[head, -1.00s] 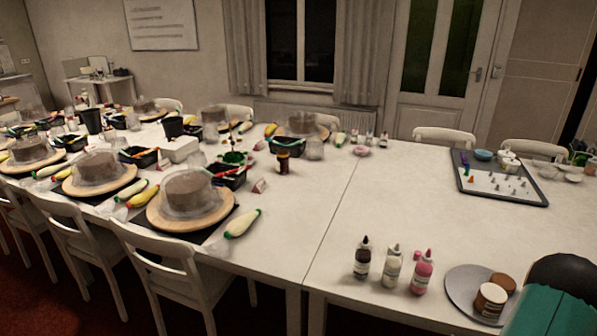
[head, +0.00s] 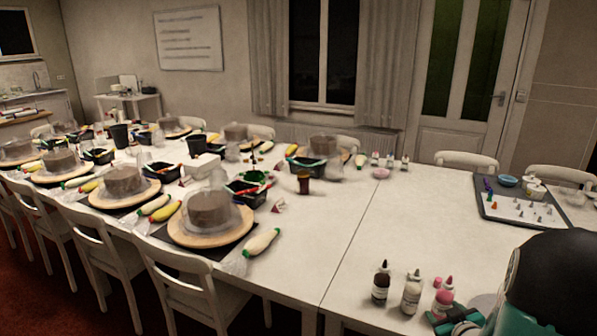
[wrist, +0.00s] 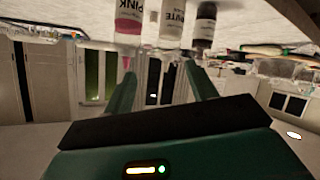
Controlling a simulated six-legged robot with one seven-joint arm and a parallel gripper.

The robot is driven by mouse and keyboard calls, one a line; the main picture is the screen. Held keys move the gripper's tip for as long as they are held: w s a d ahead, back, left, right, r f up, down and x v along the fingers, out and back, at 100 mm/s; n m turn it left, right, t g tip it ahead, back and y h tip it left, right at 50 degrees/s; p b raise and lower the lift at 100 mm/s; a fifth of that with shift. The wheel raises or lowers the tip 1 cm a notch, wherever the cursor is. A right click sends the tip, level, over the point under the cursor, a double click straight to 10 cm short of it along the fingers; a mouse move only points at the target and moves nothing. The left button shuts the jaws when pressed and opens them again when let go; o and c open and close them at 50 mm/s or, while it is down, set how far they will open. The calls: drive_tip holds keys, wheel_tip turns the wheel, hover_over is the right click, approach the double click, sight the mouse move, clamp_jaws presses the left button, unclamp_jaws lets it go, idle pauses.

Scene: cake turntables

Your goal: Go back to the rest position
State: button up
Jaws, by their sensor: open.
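My gripper (wrist: 160,74) shows in the wrist view as two teal fingers spread apart with nothing between them. In the head view the teal gripper (head: 452,318) is at the bottom right, close to the pink bottle (head: 443,296); I cannot tell whether they touch. A white bottle (head: 411,293) and a dark brown bottle (head: 381,284) stand upright to its left. The wrist picture is upside down and shows the pink bottle (wrist: 130,15), white bottle (wrist: 172,18) and dark bottle (wrist: 204,25) past the fingertips.
A grey round plate (head: 482,304) is mostly hidden behind my arm. A dark-rimmed tray (head: 525,221) with small nozzles lies at the far right. Cakes under clear covers on wooden turntables (head: 215,235) fill the left table. The table's middle (head: 400,225) is clear.

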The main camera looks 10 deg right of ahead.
drive_tip(key=s+a+r+m+g+h, duration=0.1)
drive_tip(key=s+a+r+m+g, duration=0.15)
drive_tip(key=a+r, duration=1.05)
drive_tip(key=s+a+r+g+y, duration=0.2)
drive_tip(key=s+a, duration=0.5)
drive_tip(key=a, duration=0.1)
drive_tip(key=s+a+r+g+y, duration=0.1)
drive_tip(key=s+a+r+g, duration=0.1)
drive_tip(key=s+a, duration=0.4)
drive_tip(key=a+r+n, duration=0.1)
drive_tip(key=a, duration=0.2)
drive_tip(key=shift+s+y, duration=0.4)
drive_tip(key=shift+r, duration=0.1)
